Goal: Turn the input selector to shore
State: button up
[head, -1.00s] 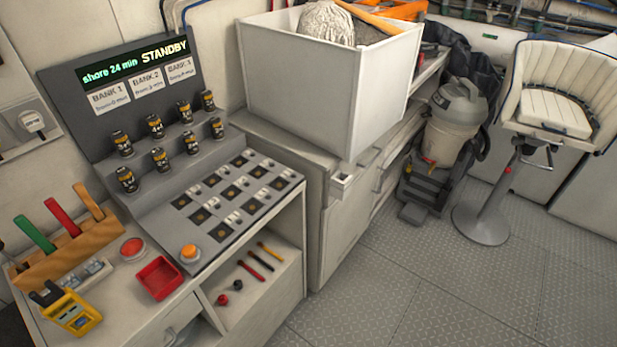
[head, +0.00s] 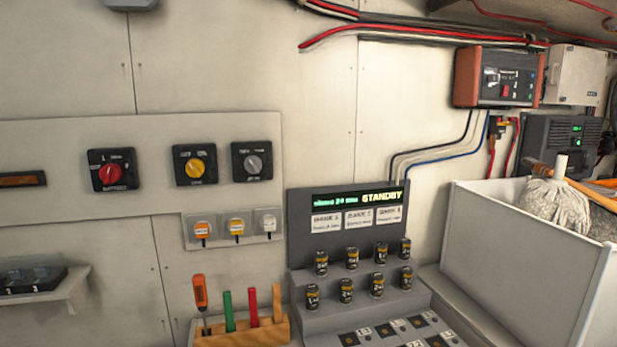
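Three rotary selectors sit on the light wall panel (head: 60,150) in the head view. The left one has a red knob (head: 111,171), the middle one a yellow knob (head: 195,168), and the right one a grey knob (head: 254,164). The lettering around them is too small to read surely, so I cannot tell which is the input selector or where its pointer stands. A grey console display (head: 357,199) to the lower right shows green "shore 24 min" and "STANDBY". My gripper is not in view.
Below the knobs are several small switches or plugs (head: 236,227). A wooden rack (head: 243,333) with upright coloured handles stands below them. A white bin (head: 520,265) with a mop is at the right. A small shelf (head: 45,290) juts out at the lower left.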

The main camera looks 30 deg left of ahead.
aim_at(253, 164)
jog(key=u, duration=1.25)
